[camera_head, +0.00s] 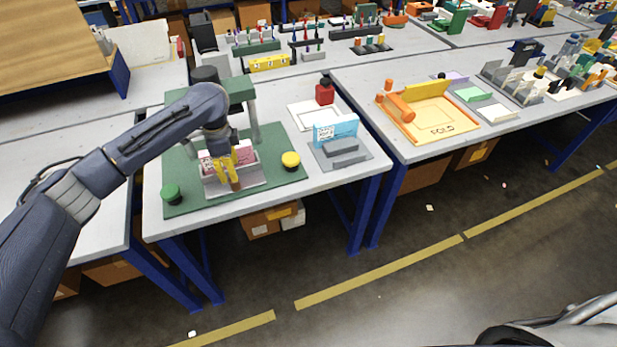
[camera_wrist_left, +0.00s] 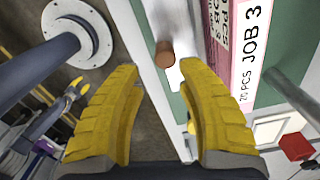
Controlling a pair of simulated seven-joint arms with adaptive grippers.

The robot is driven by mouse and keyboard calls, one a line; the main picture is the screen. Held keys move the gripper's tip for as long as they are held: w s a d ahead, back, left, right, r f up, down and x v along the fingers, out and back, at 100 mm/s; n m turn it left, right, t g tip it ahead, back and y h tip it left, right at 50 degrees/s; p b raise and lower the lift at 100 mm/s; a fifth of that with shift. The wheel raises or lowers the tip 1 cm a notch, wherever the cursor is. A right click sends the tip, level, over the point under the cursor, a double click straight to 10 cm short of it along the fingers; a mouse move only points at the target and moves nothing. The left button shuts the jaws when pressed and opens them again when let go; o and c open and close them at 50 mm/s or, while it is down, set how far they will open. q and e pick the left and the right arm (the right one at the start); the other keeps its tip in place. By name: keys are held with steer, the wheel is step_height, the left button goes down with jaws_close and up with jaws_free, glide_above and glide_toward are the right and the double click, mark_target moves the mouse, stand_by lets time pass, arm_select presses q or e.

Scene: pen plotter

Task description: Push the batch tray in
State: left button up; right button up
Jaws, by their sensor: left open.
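The batch tray (camera_head: 218,187) is a light grey tray holding pink-and-white boxes (camera_head: 246,154). It sits on a green base (camera_head: 185,200) below a green plotter frame (camera_head: 240,90). A brown knob (camera_head: 235,184) is at the tray's front; it also shows in the left wrist view (camera_wrist_left: 164,52). My left gripper (camera_head: 230,178) is open, with yellow fingers (camera_wrist_left: 160,66) at the tray's front. In the wrist view the knob appears just beyond the gap between the fingertips; contact is unclear. A box there reads "JOB 3" (camera_wrist_left: 248,55). The fingers and wrist partly hide the tray.
A grey holder with a blue card (camera_head: 336,131) and a red bottle (camera_head: 325,92) stand right. The floor in front of the table is open.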

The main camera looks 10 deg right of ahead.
arm_select(q)
step_height(320, 180, up, 10)
steer(key=s+d+f+h, duration=0.1)
steer(key=d+f, duration=0.3)
steer(key=d, duration=0.3)
steer(key=s+d+f+n+h, duration=0.1)
steer(key=d+f, duration=0.3)
steer(key=d, duration=0.4)
steer(key=s+d+f+g+h, duration=0.1)
steer(key=s+d+f, duration=0.2)
steer(key=d, duration=0.4)
steer(key=shift+x, duration=0.85)
steer(key=shift+w+d, duration=0.1)
